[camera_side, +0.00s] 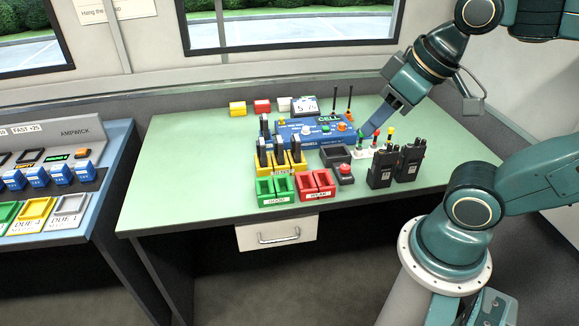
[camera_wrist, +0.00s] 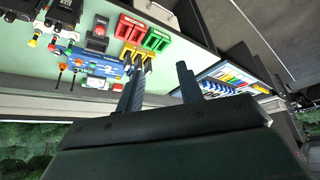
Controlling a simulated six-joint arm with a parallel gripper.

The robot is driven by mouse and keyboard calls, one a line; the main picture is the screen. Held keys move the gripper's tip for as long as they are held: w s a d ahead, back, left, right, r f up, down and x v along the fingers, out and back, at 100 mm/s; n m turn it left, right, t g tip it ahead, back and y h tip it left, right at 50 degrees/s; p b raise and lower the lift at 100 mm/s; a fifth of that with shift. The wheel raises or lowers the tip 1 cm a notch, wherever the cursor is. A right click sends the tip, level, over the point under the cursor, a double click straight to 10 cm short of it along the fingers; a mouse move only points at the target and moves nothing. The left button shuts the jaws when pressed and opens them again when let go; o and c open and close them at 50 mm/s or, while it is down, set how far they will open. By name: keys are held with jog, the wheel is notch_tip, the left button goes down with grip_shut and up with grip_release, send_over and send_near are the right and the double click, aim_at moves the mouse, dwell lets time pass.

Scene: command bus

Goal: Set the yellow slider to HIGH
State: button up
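A small yellow-topped peg (camera_side: 390,131) stands at the right end of a row with a green peg and a red peg, beside the blue console (camera_side: 322,131). A small yellow knob (camera_side: 281,121) sits on the console's left part. I cannot tell which of these is the yellow slider, and no HIGH marking is legible. My gripper (camera_side: 366,131) reaches down by the console's right end, close to the green peg; contact cannot be told. In the wrist view my gripper (camera_wrist: 160,75) has its two fingers apart with nothing between them. The console (camera_wrist: 95,66) shows there at upper left.
Two black radios (camera_side: 397,165) and a red button (camera_side: 345,173) stand in front of the pegs. Yellow holders (camera_side: 281,163) with dark handles, green bins (camera_side: 274,188) and red bins (camera_side: 316,183) stand left. The green tabletop (camera_side: 180,175) is clear at left.

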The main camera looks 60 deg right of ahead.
jog(key=w, duration=0.1)
jog(key=g, duration=0.1)
send_over(282, 118)
jog(key=s, duration=0.6)
notch_tip(282, 118, down, 13)
jog(key=shift+w+f, duration=0.15)
jog(key=shift+w, duration=0.1)
jog(key=shift+d+f, duration=0.1)
jog(key=shift+x, duration=6.75)
